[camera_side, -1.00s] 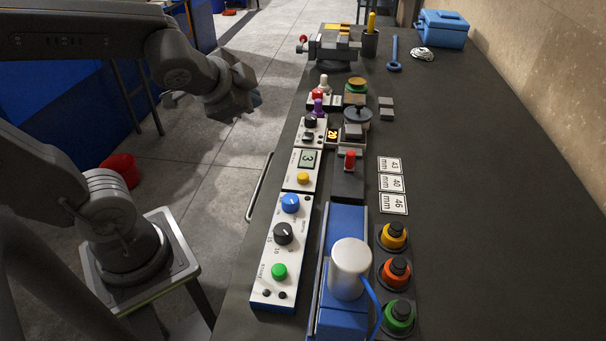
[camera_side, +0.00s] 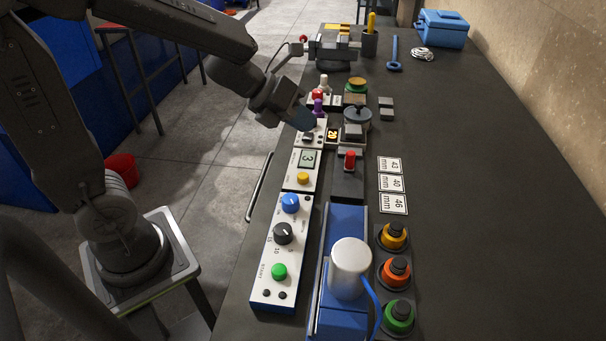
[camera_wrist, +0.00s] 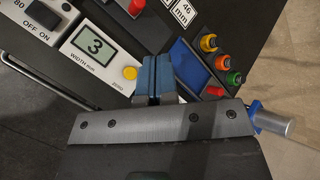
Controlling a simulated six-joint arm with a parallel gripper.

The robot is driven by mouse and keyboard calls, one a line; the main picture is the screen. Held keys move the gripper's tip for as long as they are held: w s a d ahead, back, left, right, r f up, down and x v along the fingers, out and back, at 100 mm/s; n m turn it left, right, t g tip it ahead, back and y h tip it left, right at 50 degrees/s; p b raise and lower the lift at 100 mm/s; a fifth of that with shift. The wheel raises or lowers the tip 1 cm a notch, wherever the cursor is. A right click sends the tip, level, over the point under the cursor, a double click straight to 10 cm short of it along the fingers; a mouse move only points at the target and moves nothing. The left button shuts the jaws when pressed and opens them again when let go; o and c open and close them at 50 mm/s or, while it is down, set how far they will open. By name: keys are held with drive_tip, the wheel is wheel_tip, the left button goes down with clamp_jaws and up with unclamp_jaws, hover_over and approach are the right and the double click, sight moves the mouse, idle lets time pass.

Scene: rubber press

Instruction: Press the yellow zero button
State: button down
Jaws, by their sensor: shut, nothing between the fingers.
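The yellow zero button (camera_side: 303,179) sits on a white panel below a small display reading 3. In the wrist view the yellow button (camera_wrist: 130,73) is just left of my gripper's fingertips, beside the printed word ZERO. My gripper (camera_wrist: 157,78) has its blue fingers together and empty. In the side view my gripper (camera_side: 303,119) is over the panel row, farther up the picture than the yellow button. It hides part of the panel beyond the display. The gripper appears apart from the button.
The display (camera_side: 308,159) is next to the button. A blue knob (camera_side: 290,203), a black knob (camera_side: 283,233) and a green button (camera_side: 279,271) are on the nearer panel. A red-topped lever (camera_side: 350,160) stands to the right. The table's right side is mostly clear.

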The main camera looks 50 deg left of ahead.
sight(302, 174)
drive_tip(key=shift+s+f+m+g, duration=0.15)
drive_tip(key=shift+f+m+g, duration=0.15)
drive_tip(key=shift+m, duration=0.1)
drive_tip(key=shift+f, duration=4.4)
drive_tip(key=shift+f, duration=0.1)
drive_tip(key=shift+f, duration=0.3)
drive_tip(key=shift+f, duration=0.8)
drive_tip(key=shift+r, duration=1.25)
drive_tip(key=shift+r, duration=0.1)
